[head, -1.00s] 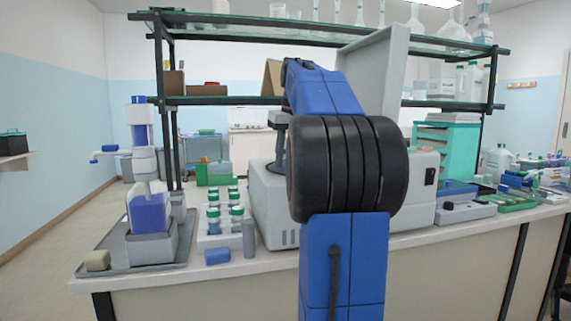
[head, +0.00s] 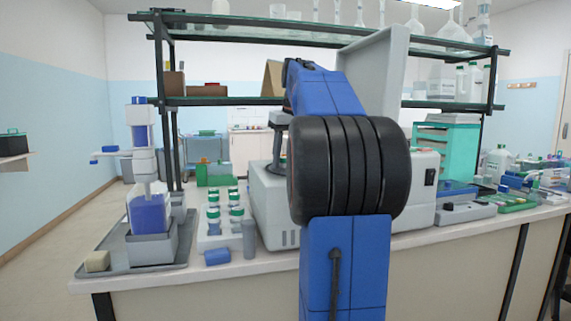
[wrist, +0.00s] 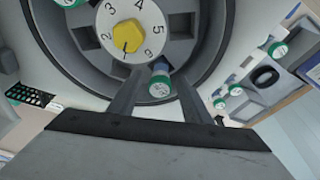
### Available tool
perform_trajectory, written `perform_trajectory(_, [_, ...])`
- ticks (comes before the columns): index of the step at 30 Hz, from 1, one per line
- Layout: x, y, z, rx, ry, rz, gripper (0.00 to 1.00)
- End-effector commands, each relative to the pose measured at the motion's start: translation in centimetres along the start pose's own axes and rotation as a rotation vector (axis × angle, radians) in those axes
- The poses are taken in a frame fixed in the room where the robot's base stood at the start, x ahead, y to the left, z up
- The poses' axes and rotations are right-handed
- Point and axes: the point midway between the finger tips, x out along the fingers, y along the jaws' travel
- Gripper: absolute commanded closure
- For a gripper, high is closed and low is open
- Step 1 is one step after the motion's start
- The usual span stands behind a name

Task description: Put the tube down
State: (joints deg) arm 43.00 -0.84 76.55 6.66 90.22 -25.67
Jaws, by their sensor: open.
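In the wrist view a tube (wrist: 159,86) with a green and white cap stands at the near side of a dark round rotor (wrist: 212,30). My gripper (wrist: 158,76) is open, one finger on each side of the tube. I cannot tell whether a finger touches it, and how deep it sits in its slot is hidden. The rotor has square slots and a numbered dial with a yellow knob (wrist: 128,36) at its middle.
A white rack (head: 222,238) of green-capped tubes stands left of the centrifuge. A grey tray (head: 95,245) with a blue-filled bottle apparatus (head: 148,212) is farther left. A glass shelf (head: 240,100) spans the back. Boxes and instruments crowd the bench at right.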

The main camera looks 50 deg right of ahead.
Motion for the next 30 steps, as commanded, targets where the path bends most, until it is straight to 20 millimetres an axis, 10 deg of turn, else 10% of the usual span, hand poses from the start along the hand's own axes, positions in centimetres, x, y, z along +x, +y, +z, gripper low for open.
perform_trajectory(15, [-8.9,0.0,-0.1,0.0,0.001,0.001,0.56])
perform_trajectory(30, [-10.2,0.0,0.0,0.0,0.0,0.0,0.56])
